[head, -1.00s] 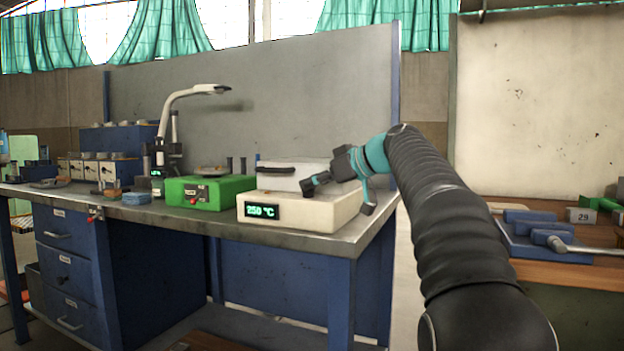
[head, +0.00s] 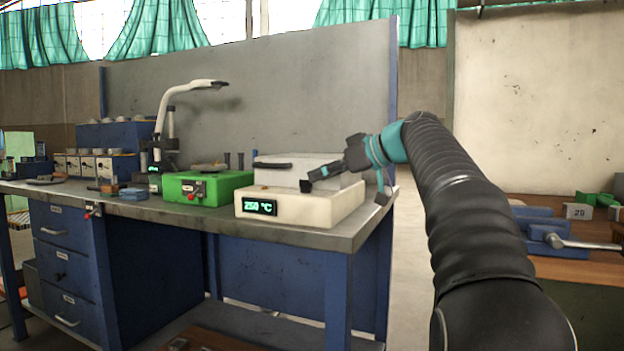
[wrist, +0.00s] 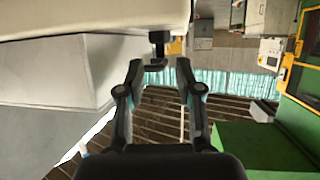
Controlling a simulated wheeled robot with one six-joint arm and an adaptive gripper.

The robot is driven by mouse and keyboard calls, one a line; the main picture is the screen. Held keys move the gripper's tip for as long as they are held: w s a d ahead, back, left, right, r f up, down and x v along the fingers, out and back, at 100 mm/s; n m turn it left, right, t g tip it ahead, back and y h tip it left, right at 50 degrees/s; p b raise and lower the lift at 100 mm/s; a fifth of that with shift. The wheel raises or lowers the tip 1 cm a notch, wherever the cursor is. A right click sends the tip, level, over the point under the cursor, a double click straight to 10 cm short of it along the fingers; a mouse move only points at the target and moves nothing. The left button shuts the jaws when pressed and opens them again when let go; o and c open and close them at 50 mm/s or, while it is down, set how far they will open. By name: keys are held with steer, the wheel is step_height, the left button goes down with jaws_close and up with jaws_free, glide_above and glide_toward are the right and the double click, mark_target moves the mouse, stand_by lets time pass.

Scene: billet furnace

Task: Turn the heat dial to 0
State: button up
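The furnace (head: 300,212) is a cream box on the bench, with a grey-white block (head: 275,172) on top. Its front display (head: 260,206) reads 250 °C in green. No dial is clearly visible in the head view. In the wrist view, my gripper (wrist: 159,66) is open beside the cream furnace edge (wrist: 80,18). A small dark knob-like part (wrist: 157,44) shows just beyond and between the fingertips; I cannot tell if it is the dial.
A green box (head: 205,189) stands left of the furnace on the bench (head: 150,207), with a bent lamp-like arm (head: 190,88) behind it. A grey panel (head: 290,90) backs the bench. A second bench with blue fixtures (head: 545,232) is at the right.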

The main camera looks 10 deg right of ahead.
steer(key=v, duration=0.8)
steer(key=shift+s+f, duration=0.1)
steer(key=shift+s, duration=0.05)
steer(key=s+a+f+m+g+h+p, duration=0.2)
steer(key=s+a+f+m+h, duration=0.2)
steer(key=s+a+f+m, duration=0.55)
steer(key=s+f+g+h+p, duration=0.1)
steer(key=s+f+h, duration=0.4)
steer(key=s+f, duration=1.7)
step_height(320, 180, down, 3)
steer(key=shift+s+d+f+g+p, duration=0.15)
steer(key=shift+s+d+g+p, duration=0.2)
steer(key=shift+p, duration=0.45)
steer(key=shift+w+n, duration=0.1)
steer(key=shift+n, duration=0.15)
